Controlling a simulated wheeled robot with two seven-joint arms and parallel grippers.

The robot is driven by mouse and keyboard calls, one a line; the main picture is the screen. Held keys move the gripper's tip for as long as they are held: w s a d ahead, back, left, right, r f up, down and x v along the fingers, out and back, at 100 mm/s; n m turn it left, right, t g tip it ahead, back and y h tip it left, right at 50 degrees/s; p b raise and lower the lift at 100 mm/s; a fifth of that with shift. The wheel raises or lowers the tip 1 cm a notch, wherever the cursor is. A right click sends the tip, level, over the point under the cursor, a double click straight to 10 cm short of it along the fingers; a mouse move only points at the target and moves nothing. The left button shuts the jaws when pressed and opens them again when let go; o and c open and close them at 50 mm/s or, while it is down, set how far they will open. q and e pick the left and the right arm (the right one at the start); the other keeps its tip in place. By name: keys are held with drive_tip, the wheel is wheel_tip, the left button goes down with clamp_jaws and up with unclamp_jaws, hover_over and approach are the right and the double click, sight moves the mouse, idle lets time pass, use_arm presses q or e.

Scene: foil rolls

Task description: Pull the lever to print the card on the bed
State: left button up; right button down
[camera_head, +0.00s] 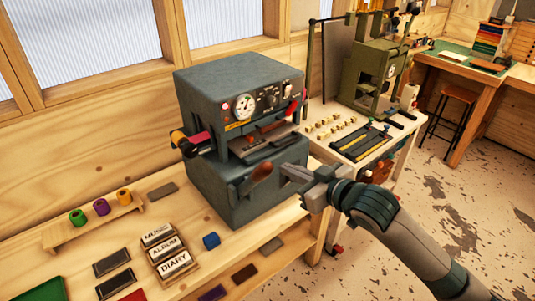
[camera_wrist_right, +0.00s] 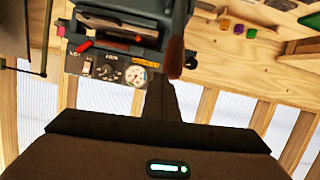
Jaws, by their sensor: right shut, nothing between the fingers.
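The blue-grey press (camera_head: 235,90) stands on the workbench, with a round gauge and switches on its front. A brown lever handle (camera_head: 262,172) sticks out at its lower front; it also shows in the wrist view (camera_wrist_right: 175,57). The bed (camera_head: 268,143) is in the press's opening; I cannot make out a card on it. My right gripper (camera_head: 285,172) is shut and empty, just right of the lever handle. Its fingers also show in the wrist view (camera_wrist_right: 162,95), close to the handle; I cannot tell whether they touch. My left gripper is out of view.
Green (camera_head: 77,218), purple (camera_head: 101,207) and orange (camera_head: 124,196) foil rolls stand on a wooden rack at left. A green machine (camera_head: 375,75) stands behind my right arm.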

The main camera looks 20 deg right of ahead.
wheel_tip(320, 180, up, 6)
drive_tip(key=s+a+n+y, duration=0.1)
drive_tip(key=s+a, duration=0.1)
drive_tip(key=s, duration=0.1)
drive_tip(key=shift+r, duration=0.25)
drive_tip(key=shift+w, duration=0.2)
drive_tip(key=p, duration=0.3)
hover_over(268, 167)
drive_tip(key=w+a, duration=0.2)
drive_tip(key=shift+s+d+f, duration=0.15)
drive_tip(key=shift+d+f, duration=0.1)
drive_tip(key=shift+f, duration=0.6)
drive_tip(key=shift+s+d+f+p, duration=0.15)
drive_tip(key=shift+s+d+f, duration=0.1)
drive_tip(key=shift+f, duration=0.4)
drive_tip(key=shift+s+d+f+p, duration=0.15)
drive_tip(key=shift+s+f, duration=0.1)
drive_tip(key=shift+f, duration=0.35)
drive_tip(key=shift+s+d+f, duration=0.25)
drive_tip(key=shift+s+f, duration=0.1)
drive_tip(key=shift+f, duration=0.35)
